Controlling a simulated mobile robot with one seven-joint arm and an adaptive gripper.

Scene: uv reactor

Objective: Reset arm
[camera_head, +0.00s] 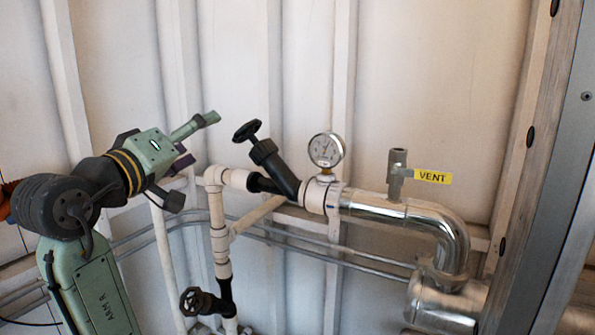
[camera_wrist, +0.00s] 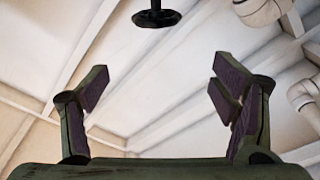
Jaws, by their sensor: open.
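My arm is folded at the left of the head view, with its green links in front of the white wall. My gripper (camera_head: 195,142) points right and sits left of the black valve handwheel (camera_head: 247,131), apart from it. In the wrist view my gripper (camera_wrist: 162,98) has its two purple-padded fingers spread wide with nothing between them. The black handwheel (camera_wrist: 157,18) shows beyond the fingers at the top of that view.
A white pipe run carries a pressure gauge (camera_head: 326,150), a yellow VENT tag (camera_head: 433,177) and a shiny metal elbow (camera_head: 445,235). A lower black valve (camera_head: 196,301) sits below my gripper. A metal post (camera_head: 545,170) stands at the right. The wall above the pipes is clear.

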